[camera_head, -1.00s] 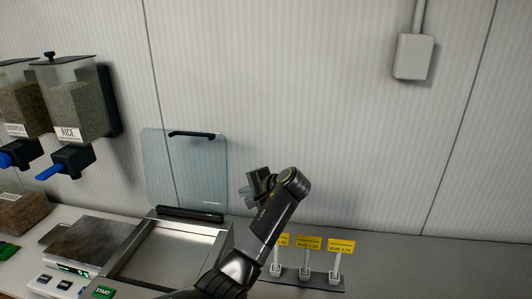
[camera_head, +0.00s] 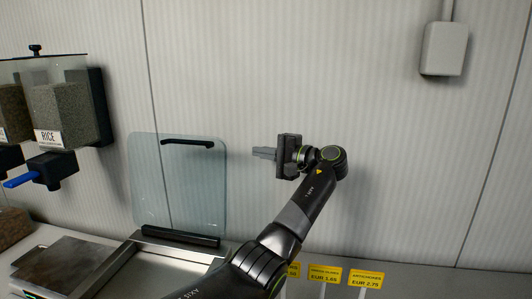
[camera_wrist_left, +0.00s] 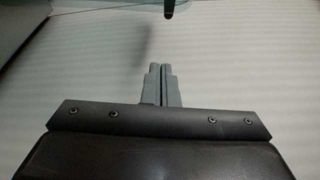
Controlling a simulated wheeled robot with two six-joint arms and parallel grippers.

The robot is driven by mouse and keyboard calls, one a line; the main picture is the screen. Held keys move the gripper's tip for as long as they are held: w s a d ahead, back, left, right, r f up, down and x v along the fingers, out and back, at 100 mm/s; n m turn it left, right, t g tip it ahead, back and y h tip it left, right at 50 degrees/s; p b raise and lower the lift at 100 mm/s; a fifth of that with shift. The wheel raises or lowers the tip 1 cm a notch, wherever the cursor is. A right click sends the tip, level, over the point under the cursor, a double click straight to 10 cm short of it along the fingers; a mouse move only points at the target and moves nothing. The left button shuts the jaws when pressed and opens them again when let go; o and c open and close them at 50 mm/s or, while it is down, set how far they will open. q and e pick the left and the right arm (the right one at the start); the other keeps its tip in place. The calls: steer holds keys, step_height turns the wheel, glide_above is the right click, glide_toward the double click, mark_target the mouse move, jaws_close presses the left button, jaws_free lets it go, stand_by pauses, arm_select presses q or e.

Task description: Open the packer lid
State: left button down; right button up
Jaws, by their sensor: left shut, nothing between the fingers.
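The packer lid (camera_head: 178,190) is a clear glass panel standing upright near the wall, raised off the packer. A black bar handle (camera_head: 188,143) runs along its top, and a dark hinge bar (camera_head: 180,236) lies at its foot. The packer (camera_head: 160,272) has a metal rim, partly cut off below. My left gripper (camera_head: 262,153) is right of the lid, near handle height, shut and empty, with fingers pointing left. Its closed fingers show in the left wrist view (camera_wrist_left: 160,80), apart from a dark rounded end at the top. My right gripper is not in view.
A rice dispenser (camera_head: 68,120) with a blue lever hangs on the left. A metal scale plate (camera_head: 65,262) lies left of the packer. Yellow price tags (camera_head: 325,276) stand on the counter at right. A grey wall box (camera_head: 444,50) is at upper right.

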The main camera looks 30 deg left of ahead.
arm_select(q)
steer(key=s+a+p, duration=0.3)
steer(key=a+p, duration=0.1)
steer(key=a, duration=0.1)
steer(key=shift+s+a, duration=0.15)
steer(key=shift+s, duration=0.15)
steer(key=shift+r, duration=0.1)
stand_by(0.3)
